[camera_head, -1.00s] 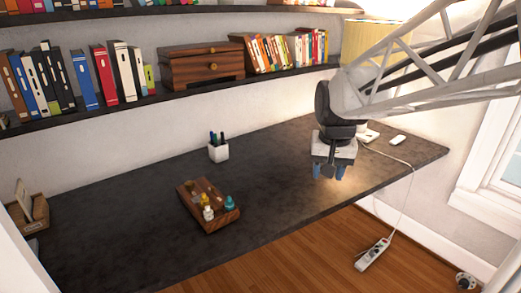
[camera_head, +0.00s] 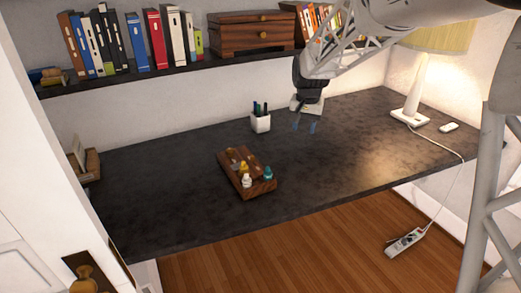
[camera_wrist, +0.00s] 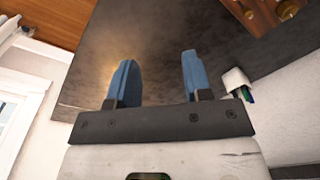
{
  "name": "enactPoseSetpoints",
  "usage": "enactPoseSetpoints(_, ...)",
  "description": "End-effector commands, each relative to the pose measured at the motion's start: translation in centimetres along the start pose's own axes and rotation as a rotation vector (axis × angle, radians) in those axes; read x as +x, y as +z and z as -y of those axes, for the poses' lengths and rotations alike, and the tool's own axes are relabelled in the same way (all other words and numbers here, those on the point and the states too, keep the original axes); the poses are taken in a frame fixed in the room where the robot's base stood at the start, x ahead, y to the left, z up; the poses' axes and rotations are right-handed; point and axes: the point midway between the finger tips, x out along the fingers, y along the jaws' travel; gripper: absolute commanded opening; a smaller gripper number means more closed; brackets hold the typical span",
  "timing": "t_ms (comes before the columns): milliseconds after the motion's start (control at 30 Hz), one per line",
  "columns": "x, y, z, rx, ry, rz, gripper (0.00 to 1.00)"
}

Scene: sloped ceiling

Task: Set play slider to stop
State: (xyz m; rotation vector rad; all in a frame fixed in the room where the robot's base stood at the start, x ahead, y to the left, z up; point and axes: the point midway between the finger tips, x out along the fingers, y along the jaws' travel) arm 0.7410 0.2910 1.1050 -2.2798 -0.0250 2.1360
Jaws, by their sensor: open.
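A wooden block (camera_head: 240,178) with several small knob-like pieces in yellow, white and teal on it lies on the dark desk, left of centre. Part of it shows at the top right of the wrist view (camera_wrist: 257,14). I cannot tell which piece is the play slider or how it is set. My gripper (camera_head: 304,126) is open and empty, with blue fingers pointing down. It is above the desk, to the right of and behind the block, apart from it. Both fingers also show apart in the wrist view.
A white pen cup (camera_head: 260,123) stands just left of my gripper. A lamp (camera_head: 410,112) and a small white object (camera_head: 448,127) are at the right of the desk (camera_head: 345,165). A shelf of books and a wooden chest (camera_head: 240,32) runs above the back.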

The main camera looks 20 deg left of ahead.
Motion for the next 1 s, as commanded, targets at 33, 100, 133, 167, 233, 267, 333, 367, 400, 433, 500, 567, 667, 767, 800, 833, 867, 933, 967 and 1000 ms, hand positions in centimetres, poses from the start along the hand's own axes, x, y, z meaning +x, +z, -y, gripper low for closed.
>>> enactPoseSetpoints(33,0.9,-0.8,1.3,-0.004,0.001,0.005,0.45)
enactPoseSetpoints(100,1.9,-1.7,2.8,-0.004,0.002,0.011,0.45)
enactPoseSetpoints(133,2.4,-2.1,3.5,-0.004,0.003,0.014,0.45)
enactPoseSetpoints(167,2.9,-2.5,4.2,-0.004,0.004,0.016,0.45)
enactPoseSetpoints(233,4.1,-3.3,5.8,-0.006,0.005,0.021,0.45)
enactPoseSetpoints(267,4.5,-3.7,6.5,-0.006,0.006,0.023,0.45)
enactPoseSetpoints(333,5.7,-4.4,8.1,-0.006,0.007,0.029,0.45)
enactPoseSetpoints(367,6.3,-4.7,8.8,-0.007,0.008,0.031,0.45)
enactPoseSetpoints(400,7.0,-5.2,9.8,-0.007,0.009,0.034,0.45)
enactPoseSetpoints(433,7.5,-5.5,10.4,-0.007,0.010,0.036,0.45)
enactPoseSetpoints(500,8.8,-6.1,12.2,-0.008,0.012,0.041,0.45)
enactPoseSetpoints(567,10.0,-6.6,13.6,-0.009,0.014,0.045,0.45)
enactPoseSetpoints(667,11.8,-7.3,15.9,-0.009,0.016,0.052,0.45)
enactPoseSetpoints(767,13.5,-7.8,17.8,-0.010,0.019,0.057,0.45)
enactPoseSetpoints(800,14.1,-8.0,18.5,-0.010,0.020,0.059,0.45)
enactPoseSetpoints(833,14.4,-8.0,18.9,-0.010,0.021,0.060,0.45)
enactPoseSetpoints(867,14.8,-8.1,19.3,-0.010,0.021,0.061,0.45)
enactPoseSetpoints(933,15.4,-8.3,20.1,-0.009,0.022,0.063,0.45)
enactPoseSetpoints(967,15.6,-8.3,20.3,-0.009,0.022,0.064,0.45)
enactPoseSetpoints(1000,15.8,-8.4,20.5,-0.009,0.023,0.064,0.45)
